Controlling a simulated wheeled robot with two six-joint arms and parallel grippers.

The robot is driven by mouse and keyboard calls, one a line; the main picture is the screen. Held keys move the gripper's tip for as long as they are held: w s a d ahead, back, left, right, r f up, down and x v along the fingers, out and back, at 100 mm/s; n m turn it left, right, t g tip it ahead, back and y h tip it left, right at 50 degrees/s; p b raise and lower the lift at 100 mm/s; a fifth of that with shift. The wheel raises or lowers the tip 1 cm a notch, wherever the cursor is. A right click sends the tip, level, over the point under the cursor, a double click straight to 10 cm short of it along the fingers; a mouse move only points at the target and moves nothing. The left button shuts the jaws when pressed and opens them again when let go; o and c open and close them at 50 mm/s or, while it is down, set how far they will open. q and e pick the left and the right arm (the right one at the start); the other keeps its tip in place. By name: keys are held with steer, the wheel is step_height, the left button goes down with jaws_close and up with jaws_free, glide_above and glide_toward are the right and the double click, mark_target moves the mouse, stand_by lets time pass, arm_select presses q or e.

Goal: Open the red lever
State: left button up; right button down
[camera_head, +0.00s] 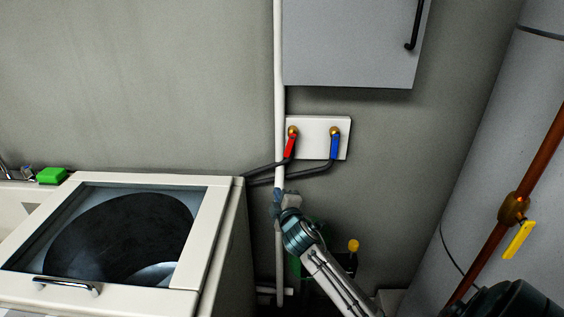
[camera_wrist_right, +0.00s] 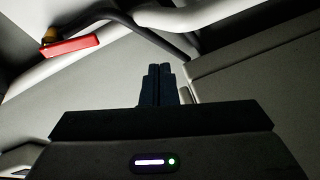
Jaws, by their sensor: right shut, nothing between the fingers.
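The red lever (camera_head: 290,147) hangs down, slightly tilted, from a brass valve on a white wall plate (camera_head: 313,127). It also shows at the upper left of the right wrist view (camera_wrist_right: 72,46). A blue lever (camera_head: 335,146) hangs beside it on the right. My right gripper (camera_head: 279,194) is below the red lever, in front of the white vertical pipe, apart from the lever. Its fingers are together and empty in the right wrist view (camera_wrist_right: 160,70). My left gripper is not in view.
A grey cabinet (camera_head: 350,45) hangs above the plate. At right, a copper pipe (camera_head: 545,165) carries a yellow lever (camera_head: 519,240) before a large grey tank.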

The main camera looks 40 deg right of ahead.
mark_target(290, 146)
step_height(290, 146, up, 10)
steer(key=f+n+t, duration=0.1)
steer(key=t, duration=0.1)
steer(key=w+d+r+h+p, duration=0.1)
steer(key=w+d+r+p, duration=0.15)
steer(key=w, duration=0.65)
steer(key=s+d+f, duration=0.1)
steer(key=s+d+f+p, duration=0.1)
steer(key=d, duration=0.1)
steer(key=shift+s+f, duration=0.15)
steer(key=shift+s, duration=0.25)
steer(key=shift+w, duration=0.1)
